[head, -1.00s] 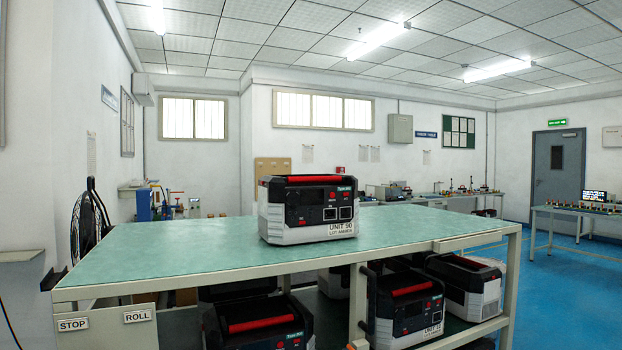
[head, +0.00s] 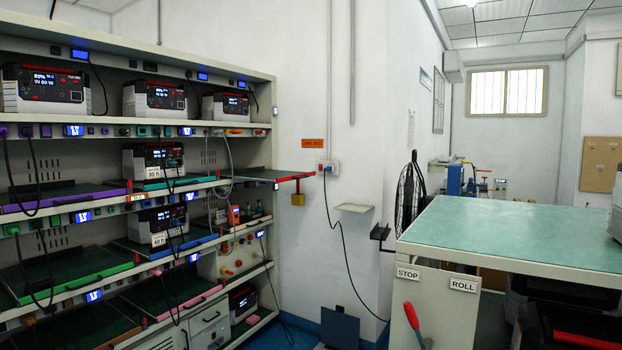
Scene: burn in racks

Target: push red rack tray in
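The red rack tray (head: 262,174) is at the right end of the rack's middle shelf level in the head view. Its flat dark surface sticks out past the rack's front edge, and its red front bar (head: 297,177) is out in the open. The tray looks empty. A small yellow block (head: 298,199) hangs under the red bar. Neither of my grippers is in view.
The rack (head: 205,131) fills the left, with power units and trays edged purple, green, blue and pink (head: 185,312). Cables hang in front. A green-topped bench (head: 500,232) stands at right, with a red-handled lever (head: 412,318). A black fan (head: 409,195) is behind.

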